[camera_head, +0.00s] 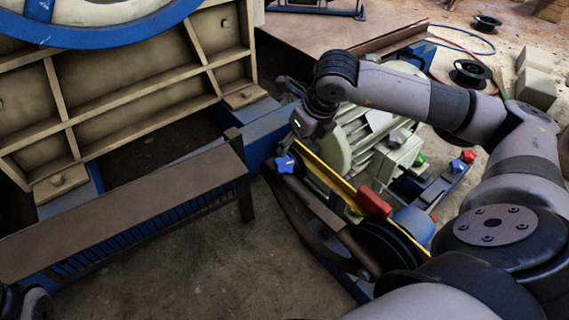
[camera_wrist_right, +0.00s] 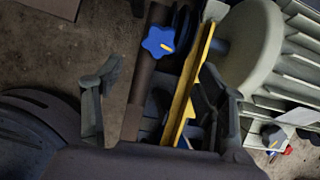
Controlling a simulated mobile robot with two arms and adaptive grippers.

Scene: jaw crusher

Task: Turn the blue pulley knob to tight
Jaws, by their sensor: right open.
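The blue pulley knob (camera_head: 285,163) is star-shaped and sits at the upper end of the yellow belt guard, on the machine's near side. In the right wrist view the knob (camera_wrist_right: 160,42) shows a short yellow mark on its face. My right gripper (camera_head: 301,124) is just above and right of the knob in the head view. In the right wrist view its two fingers (camera_wrist_right: 160,78) are spread wide with nothing between them held; the knob appears beyond the tips, apart from them. My left gripper is out of view; only a bit of my left arm shows at the lower left corner.
The yellow guard (camera_head: 326,177) and a dark pulley (camera_head: 385,245) run close beside the knob. A red handle (camera_head: 373,202) and a green knob (camera_head: 420,160) sit farther right. A brown beam (camera_head: 120,214) stands left. Bare floor (camera_head: 235,270) lies in front.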

